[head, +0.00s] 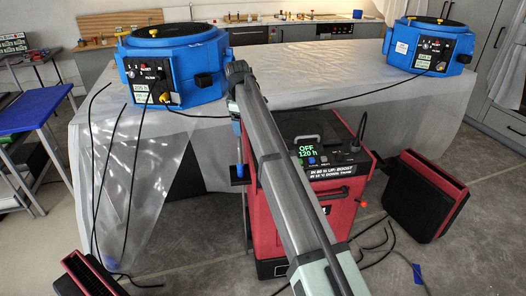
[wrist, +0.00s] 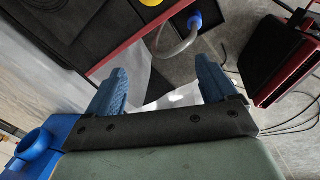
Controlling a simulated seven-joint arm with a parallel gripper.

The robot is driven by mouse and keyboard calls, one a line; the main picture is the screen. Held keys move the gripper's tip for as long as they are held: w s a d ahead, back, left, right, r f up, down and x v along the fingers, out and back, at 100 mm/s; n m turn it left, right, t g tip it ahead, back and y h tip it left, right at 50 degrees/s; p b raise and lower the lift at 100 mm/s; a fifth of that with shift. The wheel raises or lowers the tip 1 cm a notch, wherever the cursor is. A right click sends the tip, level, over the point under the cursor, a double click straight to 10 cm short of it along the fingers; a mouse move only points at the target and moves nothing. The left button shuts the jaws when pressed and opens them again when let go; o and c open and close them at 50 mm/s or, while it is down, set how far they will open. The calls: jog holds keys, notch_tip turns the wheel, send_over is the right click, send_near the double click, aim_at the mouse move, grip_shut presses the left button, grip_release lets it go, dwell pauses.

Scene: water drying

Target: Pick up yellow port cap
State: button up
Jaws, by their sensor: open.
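A yellow round piece (wrist: 152,2), which may be the yellow port cap, is cut off by the top edge of the wrist view, on a dark surface. In the head view, a small yellow knob (head: 165,98) is on the front of the left blue machine (head: 176,58). Another yellow spot (head: 440,68) is on the right blue machine (head: 429,47). My gripper (wrist: 162,65) is open, its two blue fingers apart with nothing held between them. The yellow piece lies beyond the fingertips. In the head view my gripper is largely hidden by my arm.
A red and black machine (head: 340,192) with a lit display stands in front of the sheeted table (head: 300,92). A clear hose with a blue end (wrist: 195,22) is beyond my fingers. A red-framed black unit (head: 425,195) stands at right. Dark cables lie on the floor.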

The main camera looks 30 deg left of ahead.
jog(key=w+d+r+n+g, duration=0.2)
jog(key=w+d+g, duration=0.1)
jog(key=w+d, duration=0.35)
jog(key=f, duration=0.3)
jog(key=s+f, duration=0.1)
jog(key=f, duration=0.4)
jog(key=shift+s+a+f, duration=0.1)
jog(key=shift+s+f, duration=0.1)
jog(key=shift+f, duration=0.1)
jog(key=shift+s+f, duration=0.15)
jog(key=shift+f, duration=1.15)
jog(key=shift+s+f, duration=0.1)
jog(key=shift+f, duration=1.2)
jog(key=c, duration=0.9)
jog(key=shift+c, duration=0.2)
